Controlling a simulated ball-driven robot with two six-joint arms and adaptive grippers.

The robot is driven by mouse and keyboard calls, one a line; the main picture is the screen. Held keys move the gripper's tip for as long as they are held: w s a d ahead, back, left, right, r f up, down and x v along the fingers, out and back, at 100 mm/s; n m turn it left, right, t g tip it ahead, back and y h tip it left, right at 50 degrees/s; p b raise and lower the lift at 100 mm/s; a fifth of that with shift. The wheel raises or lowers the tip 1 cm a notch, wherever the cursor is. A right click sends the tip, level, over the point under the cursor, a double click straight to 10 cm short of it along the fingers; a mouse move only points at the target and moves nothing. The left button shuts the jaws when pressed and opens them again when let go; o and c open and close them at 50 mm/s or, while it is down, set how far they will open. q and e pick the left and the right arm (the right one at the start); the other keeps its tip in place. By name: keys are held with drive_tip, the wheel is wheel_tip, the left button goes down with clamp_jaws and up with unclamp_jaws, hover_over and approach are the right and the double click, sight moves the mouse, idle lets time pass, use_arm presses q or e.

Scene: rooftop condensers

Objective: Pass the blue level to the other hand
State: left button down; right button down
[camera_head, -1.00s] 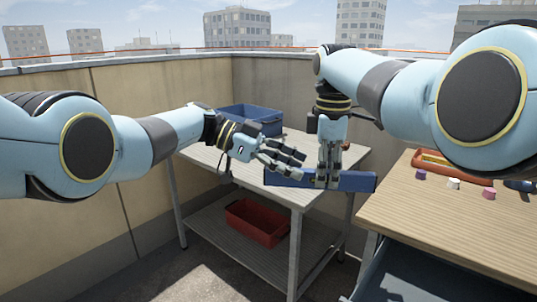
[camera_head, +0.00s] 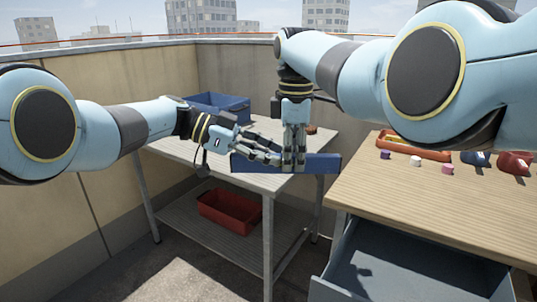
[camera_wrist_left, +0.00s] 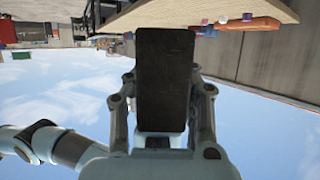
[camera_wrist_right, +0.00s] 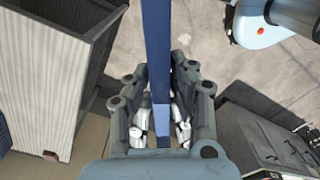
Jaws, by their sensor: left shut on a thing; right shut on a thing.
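The blue level (camera_head: 325,163) is a long bar held level in the air in front of the grey table. My right gripper (camera_head: 294,163) comes down from above and is shut on its middle. In the right wrist view the level (camera_wrist_right: 156,40) runs between the fingers of the right gripper (camera_wrist_right: 160,125). My left gripper (camera_head: 272,150) reaches in from the left and is shut on the level's left part, its fingers close to the right gripper's. In the left wrist view a dark block (camera_wrist_left: 164,80), seemingly the level's end, fills the space between the fingers.
The grey table (camera_head: 215,160) carries a blue bin (camera_head: 220,105), with a red bin (camera_head: 228,212) on its lower shelf. At the right a wooden workbench (camera_head: 430,210) holds an orange tray (camera_head: 415,146), small caps and a red cap-like object (camera_head: 514,162). Its drawer (camera_head: 400,270) stands open.

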drive_tip(key=c, duration=1.1)
unclamp_jaws()
drive_tip(key=shift+r, duration=0.1)
